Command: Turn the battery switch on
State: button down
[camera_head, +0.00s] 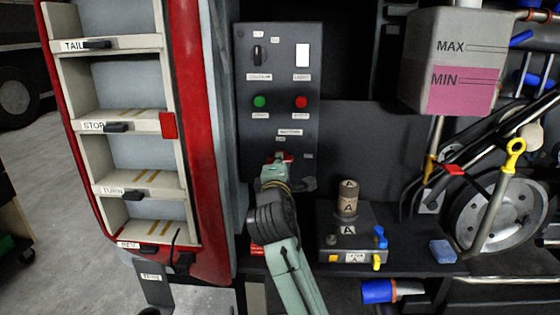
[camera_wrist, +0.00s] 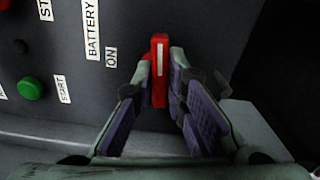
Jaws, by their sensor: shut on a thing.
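The battery switch has a red handle with a white stripe, seen in the wrist view (camera_wrist: 159,70). My gripper (camera_wrist: 160,85) is shut on this handle, one fingertip on each side. The handle's long side and stripe run across the text direction's height, along the BATTERY lettering, and the stripe does not point at the ON label (camera_wrist: 111,57) beside it. In the head view, the red handle (camera_head: 285,156) shows just past my gripper (camera_head: 275,168), low on the dark control panel (camera_head: 246,134). My gripper partly hides the switch there.
A green button (camera_head: 260,101), a red button (camera_head: 301,102), a black knob (camera_head: 259,54) and a white switch (camera_head: 302,55) sit higher on the panel. A box (camera_head: 345,237) with a tan cylinder stands to the right. A red-edged door (camera_head: 200,130) stands close left.

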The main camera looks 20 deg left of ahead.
jog(key=n, duration=0.8)
jog(key=shift+d, duration=0.1)
jog(key=shift+n, duration=1.1)
jog(key=n, duration=0.2)
jog(key=shift+r+n, duration=0.1)
jog(key=shift+n, duration=0.3)
jog(key=n, duration=0.3)
jog(key=shift+p, duration=0.3)
jog(key=c, duration=1.4)
grip_release()
jog(key=shift+c, duration=0.2)
